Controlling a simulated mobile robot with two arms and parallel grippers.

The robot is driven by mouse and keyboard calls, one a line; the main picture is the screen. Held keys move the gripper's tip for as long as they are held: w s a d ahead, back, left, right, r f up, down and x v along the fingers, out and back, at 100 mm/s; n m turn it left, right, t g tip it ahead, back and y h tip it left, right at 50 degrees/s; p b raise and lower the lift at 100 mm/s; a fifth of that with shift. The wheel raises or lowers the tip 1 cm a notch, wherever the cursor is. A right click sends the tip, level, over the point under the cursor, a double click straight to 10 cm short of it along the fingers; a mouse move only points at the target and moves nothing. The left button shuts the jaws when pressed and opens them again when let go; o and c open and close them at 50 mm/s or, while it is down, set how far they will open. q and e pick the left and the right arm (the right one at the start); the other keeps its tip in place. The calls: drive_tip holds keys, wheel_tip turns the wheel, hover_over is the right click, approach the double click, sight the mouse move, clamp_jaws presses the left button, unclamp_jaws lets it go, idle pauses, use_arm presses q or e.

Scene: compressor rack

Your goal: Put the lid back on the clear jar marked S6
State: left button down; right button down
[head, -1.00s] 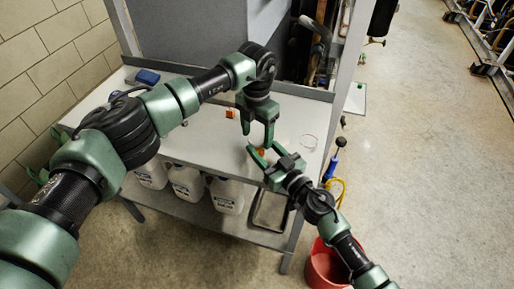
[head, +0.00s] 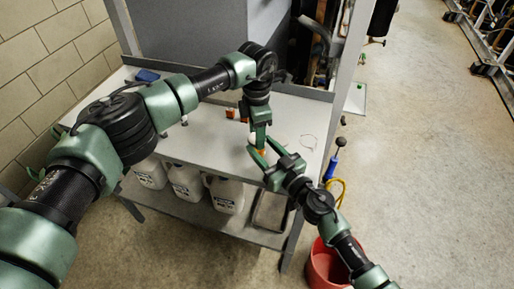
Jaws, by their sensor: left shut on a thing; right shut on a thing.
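A small jar with orange contents (head: 261,152) is at the front of the grey bench, mostly hidden by the grippers. Its S6 mark cannot be read. My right gripper (head: 262,154), coming from the lower right, is shut on this jar. My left gripper (head: 258,146) points down directly above the jar, its fingers close together. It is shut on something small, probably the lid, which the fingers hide. I cannot tell whether the lid touches the jar's rim.
Small orange-and-white containers (head: 230,113) stand farther back on the bench (head: 205,125). A thin ring (head: 308,141) lies near its right edge. A blue object (head: 147,76) is at the back left. A red bucket (head: 325,265) stands on the floor.

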use_arm(q)
drive_tip(key=c, duration=0.7)
unclamp_jaws()
drive_tip(key=shift+r, duration=0.1)
drive_tip(key=shift+r, duration=2.2)
drive_tip(key=o, duration=0.5)
drive_tip(key=shift+o, duration=0.2)
wheel_tip(320, 180, up, 12)
